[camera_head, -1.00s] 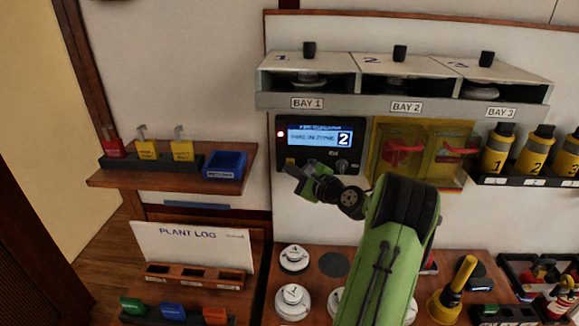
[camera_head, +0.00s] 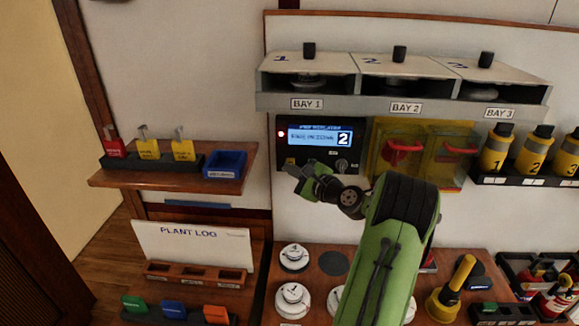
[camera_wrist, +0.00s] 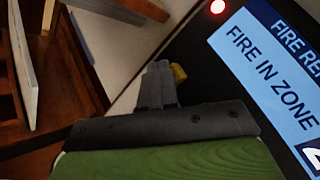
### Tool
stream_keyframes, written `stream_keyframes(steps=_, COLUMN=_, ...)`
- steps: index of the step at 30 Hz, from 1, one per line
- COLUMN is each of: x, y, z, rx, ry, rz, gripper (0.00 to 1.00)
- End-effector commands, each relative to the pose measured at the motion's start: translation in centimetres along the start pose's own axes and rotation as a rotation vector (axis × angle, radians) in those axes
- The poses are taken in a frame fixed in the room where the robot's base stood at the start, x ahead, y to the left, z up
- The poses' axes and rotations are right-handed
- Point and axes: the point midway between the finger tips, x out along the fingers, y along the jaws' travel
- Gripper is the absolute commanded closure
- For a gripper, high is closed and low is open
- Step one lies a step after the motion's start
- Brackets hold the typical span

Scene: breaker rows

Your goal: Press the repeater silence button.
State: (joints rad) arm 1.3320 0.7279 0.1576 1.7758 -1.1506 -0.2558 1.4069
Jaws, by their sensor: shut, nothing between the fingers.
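The fire repeater panel (camera_head: 363,134) is a black box on the wall under the bays, with a lit blue-white display reading a fire in zone 2. A red light (camera_head: 281,133) glows left of the display; it also shows in the wrist view (camera_wrist: 217,6). A small yellow button (camera_wrist: 179,72) shows just behind my fingertips in the wrist view, partly hidden by them. My gripper (camera_head: 289,168) is shut and empty at the panel's lower left, its fingertips close to the button. I cannot tell whether they touch it.
A knob (camera_head: 342,166) sits on the panel right of my gripper. A yellow clear-covered box with red handles (camera_head: 420,150) is to the right. The bay shelf (camera_head: 350,103) overhangs above. A wooden shelf with tags and a blue bin (camera_head: 225,164) is at left.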

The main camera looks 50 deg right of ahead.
Motion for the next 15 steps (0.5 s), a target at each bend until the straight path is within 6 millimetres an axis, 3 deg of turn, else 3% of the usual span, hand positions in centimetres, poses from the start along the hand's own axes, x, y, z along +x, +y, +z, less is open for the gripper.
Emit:
stream_keyframes(steps=5, x=-0.2, y=0.2, z=0.1, rx=0.000, ry=0.000, rz=0.000, gripper=1.00)
stream_keyframes(steps=15, x=-2.9, y=2.3, z=2.0, rx=0.000, ry=0.001, rz=0.000, gripper=1.00)
